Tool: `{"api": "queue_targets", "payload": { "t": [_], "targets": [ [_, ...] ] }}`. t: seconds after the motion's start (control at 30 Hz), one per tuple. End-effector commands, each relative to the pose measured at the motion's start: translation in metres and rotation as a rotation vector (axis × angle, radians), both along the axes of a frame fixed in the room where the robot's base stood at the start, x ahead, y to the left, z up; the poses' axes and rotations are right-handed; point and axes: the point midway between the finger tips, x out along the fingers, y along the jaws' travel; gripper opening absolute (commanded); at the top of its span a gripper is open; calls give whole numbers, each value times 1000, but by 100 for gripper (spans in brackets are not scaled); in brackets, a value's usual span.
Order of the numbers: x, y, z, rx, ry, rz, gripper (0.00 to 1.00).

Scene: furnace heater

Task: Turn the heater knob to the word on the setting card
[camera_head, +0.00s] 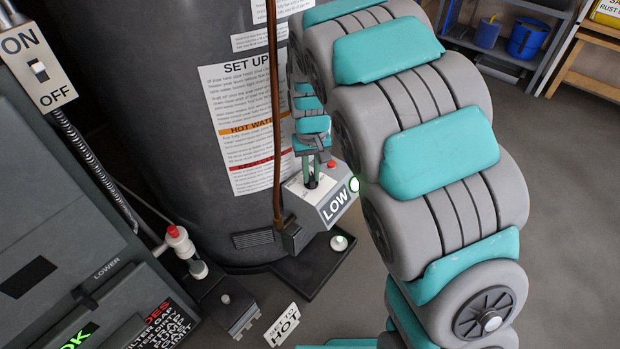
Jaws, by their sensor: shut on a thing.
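The heater (180,110) is a tall dark grey tank on the left. Low on its front is a grey control box (322,193) whose display (335,205) reads "LOW". A small dark knob (312,184) stands on top of the box, mostly hidden by my gripper. My gripper (312,170) points down from above and is shut on the knob. The setting card (283,325) is white, stands near the floor at the bottom and reads "SET TO HOT". My teal and grey arm fills the right middle of the view.
A copper pipe (275,120) runs down just left of the control box. An ON/OFF switch (38,70) and a grey cabinet (50,220) are at left. Shelving (515,45) stands far back right.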

Motion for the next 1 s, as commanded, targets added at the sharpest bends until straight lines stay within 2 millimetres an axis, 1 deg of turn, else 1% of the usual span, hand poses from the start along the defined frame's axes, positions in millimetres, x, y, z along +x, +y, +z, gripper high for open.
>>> {"api": "queue_targets", "payload": {
  "t": [0.07,0.13,0.3,0.4,0.5,0.77,0.87,1.0],
  "targets": [
    [0,-1,0,-1,1,-11,0],
    [0,-1,1,-1,0,-62,0],
    [0,-1,2,-2,0,-279,0],
    [0,-1,1,-1,1,-367,0],
    [0,0,0,1,0,-401,0],
    [0,0,0,0,0,-407,0],
    [0,-1,2,-2,-1,-481,0],
    [1,-1,3,-1,-2,-658,0]
  ]
}}
